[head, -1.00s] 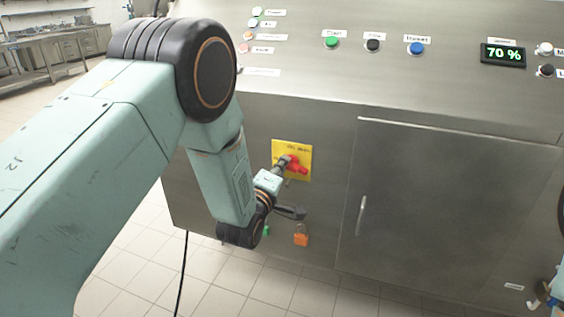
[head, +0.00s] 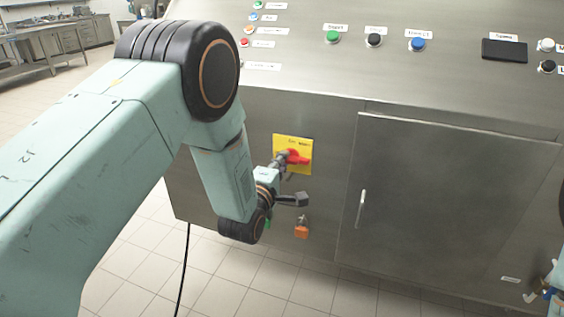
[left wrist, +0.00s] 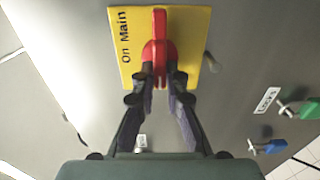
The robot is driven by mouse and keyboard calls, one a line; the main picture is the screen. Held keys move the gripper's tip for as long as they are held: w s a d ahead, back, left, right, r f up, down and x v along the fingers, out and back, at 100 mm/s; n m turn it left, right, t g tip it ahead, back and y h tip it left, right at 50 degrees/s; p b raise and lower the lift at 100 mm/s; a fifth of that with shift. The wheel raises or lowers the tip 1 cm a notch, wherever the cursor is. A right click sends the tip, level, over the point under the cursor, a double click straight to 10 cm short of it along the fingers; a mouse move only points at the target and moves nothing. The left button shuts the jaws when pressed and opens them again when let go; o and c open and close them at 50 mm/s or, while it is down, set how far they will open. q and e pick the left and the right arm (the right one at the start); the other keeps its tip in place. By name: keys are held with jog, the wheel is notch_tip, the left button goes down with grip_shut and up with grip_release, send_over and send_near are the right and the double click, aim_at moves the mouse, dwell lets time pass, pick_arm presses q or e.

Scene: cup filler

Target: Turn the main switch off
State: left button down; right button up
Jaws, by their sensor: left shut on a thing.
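The main switch is a red rotary handle (head: 298,157) on a yellow plate (head: 293,141) on the front of the steel machine. In the left wrist view the red handle (left wrist: 159,35) stands in line with the picture's vertical, and the yellow plate (left wrist: 190,30) reads "On Main" at its left side. My left gripper (left wrist: 160,75) has its dark fingers on either side of the handle's near end, shut on it. In the head view my left wrist partly hides the switch's left side.
An orange padlock (head: 301,231) hangs below the switch. A steel door with a handle (head: 361,208) is to its right. Above are coloured buttons, including a green one (head: 332,37), and a dark display (head: 504,50). A black cable (head: 184,270) hangs at the left.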

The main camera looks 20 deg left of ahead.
pick_arm(q)
jog(key=c, duration=1.4)
grip_release()
jog(key=s, duration=1.2)
jog(key=shift+a, duration=0.2)
